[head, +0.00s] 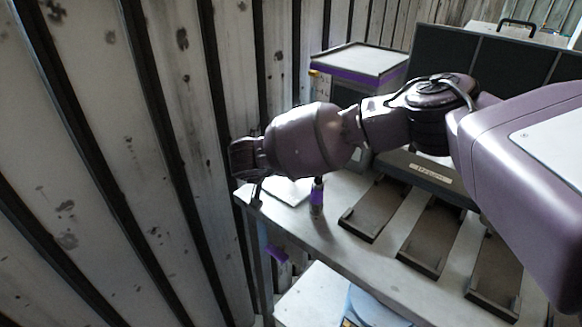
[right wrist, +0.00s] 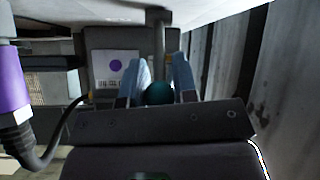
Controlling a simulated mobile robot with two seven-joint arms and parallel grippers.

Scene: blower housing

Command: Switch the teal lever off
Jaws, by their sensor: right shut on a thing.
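My right gripper (right wrist: 158,85) is shut on the teal knob (right wrist: 159,93) of a lever, with one blue-grey finger on each side of it. A grey rod (right wrist: 158,42) runs up the picture from the knob. In the head view my right arm reaches in from the right, and its gripper (head: 257,194) is at the table's far left corner. The lever cannot be made out there, as the wrist hides it. The lever's off position cannot be read from these frames. My left gripper is not in view.
The grey table (head: 345,240) holds several dark trays (head: 375,208) and a purple-banded cylinder (head: 317,197). A purple-striped box (head: 358,64) stands behind my arm. A corrugated wall (head: 120,170) is close on the left.

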